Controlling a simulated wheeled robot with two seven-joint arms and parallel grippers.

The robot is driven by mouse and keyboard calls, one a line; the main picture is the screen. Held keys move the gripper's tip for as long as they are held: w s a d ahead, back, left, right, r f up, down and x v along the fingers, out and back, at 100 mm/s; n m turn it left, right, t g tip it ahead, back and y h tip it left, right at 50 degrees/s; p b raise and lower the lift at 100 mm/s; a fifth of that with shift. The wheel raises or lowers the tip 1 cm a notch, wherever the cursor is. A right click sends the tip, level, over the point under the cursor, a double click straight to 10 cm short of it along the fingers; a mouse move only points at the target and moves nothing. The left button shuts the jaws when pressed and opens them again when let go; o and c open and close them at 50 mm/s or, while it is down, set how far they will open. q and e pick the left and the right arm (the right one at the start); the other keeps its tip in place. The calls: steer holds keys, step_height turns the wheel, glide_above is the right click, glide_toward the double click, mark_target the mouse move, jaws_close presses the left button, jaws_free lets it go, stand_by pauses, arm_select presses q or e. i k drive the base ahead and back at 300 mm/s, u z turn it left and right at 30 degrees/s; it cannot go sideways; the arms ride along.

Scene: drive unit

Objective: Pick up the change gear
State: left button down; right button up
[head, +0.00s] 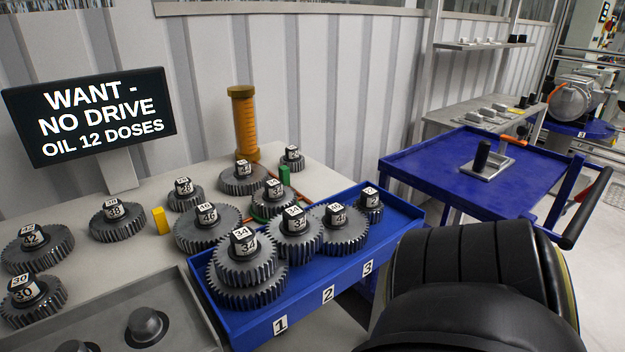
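Several dark grey gears with numbered cube knobs stand on the bench and in a blue tray (250,327) labelled 1, 2, 3. In the tray, a gear marked 34 (245,268) sits on a larger gear above label 1. Two large gears (295,240) (338,232) and a small gear (369,208) stand to its right; their numbers are hard to read. Gears marked 42 (35,252), 38 (117,222), 30 (32,304) and 46 (207,232) stand on the bench. Which one is the change gear cannot be told. Neither gripper is in view.
A black sign (90,116) reads "WANT - NO DRIVE, OIL 12 DOSES". An orange cylinder (243,125) stands at the back. A yellow block (160,221) and a green post (285,175) stand among the gears. A blue cart (430,165) stands right. A large black shape covers the lower right.

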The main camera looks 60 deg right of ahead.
mark_target(296, 232)
steer(key=z, duration=1.5)
steer(key=k, duration=0.1)
steer(key=z, duration=0.8)
steer(key=i, duration=0.25)
steer(key=u, duration=2.45)
steer(key=k, duration=1.1)
steer(key=z, duration=1.5)
steer(key=i, duration=0.55)
steer(key=z, duration=0.05)
